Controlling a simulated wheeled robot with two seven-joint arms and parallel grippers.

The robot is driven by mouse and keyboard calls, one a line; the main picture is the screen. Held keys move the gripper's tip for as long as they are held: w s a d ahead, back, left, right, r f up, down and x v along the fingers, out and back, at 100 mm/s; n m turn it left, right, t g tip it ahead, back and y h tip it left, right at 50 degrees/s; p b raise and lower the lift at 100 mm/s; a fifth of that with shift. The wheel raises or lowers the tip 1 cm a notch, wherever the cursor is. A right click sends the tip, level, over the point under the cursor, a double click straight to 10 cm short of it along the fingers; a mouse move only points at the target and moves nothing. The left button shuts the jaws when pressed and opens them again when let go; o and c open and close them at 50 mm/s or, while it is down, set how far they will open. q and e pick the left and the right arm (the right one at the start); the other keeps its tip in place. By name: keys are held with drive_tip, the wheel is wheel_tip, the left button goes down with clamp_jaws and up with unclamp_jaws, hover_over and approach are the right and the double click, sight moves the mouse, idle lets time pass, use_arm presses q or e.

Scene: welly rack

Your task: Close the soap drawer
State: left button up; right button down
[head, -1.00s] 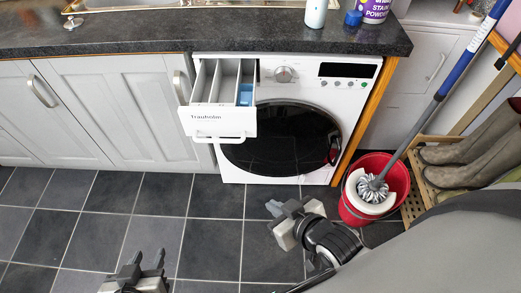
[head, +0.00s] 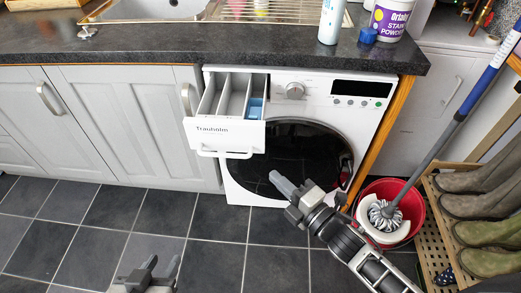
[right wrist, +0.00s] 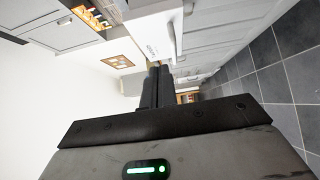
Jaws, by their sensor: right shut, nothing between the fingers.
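The soap drawer (head: 224,133) is pulled out of the top left of the white washing machine (head: 320,88). Its compartments show from above, with a blue insert (head: 255,108) in the right one. Its white front carries a name and a handle loop below. My right gripper (head: 276,178) is shut and empty, in front of the dark round door, below and right of the drawer. In the right wrist view its fingers (right wrist: 157,88) are together, near a white lettered panel that looks like the drawer front (right wrist: 152,38). My left gripper (head: 160,266) is low, open and empty.
A dark worktop (head: 180,45) overhangs the machine. It carries a purple tub (head: 390,18) and a white bottle (head: 331,20). A red bucket (head: 412,208) with a mop and a boot rack (head: 440,235) stand at right. The tiled floor (head: 215,255) is clear.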

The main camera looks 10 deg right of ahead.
drive_tip(key=shift+w+a, duration=0.35)
drive_tip(key=shift+w, duration=1.35)
drive_tip(key=shift+w+a, duration=0.3)
drive_tip(key=shift+w, duration=1.45)
drive_tip(key=shift+w+a, duration=0.35)
drive_tip(key=shift+w, duration=1.35)
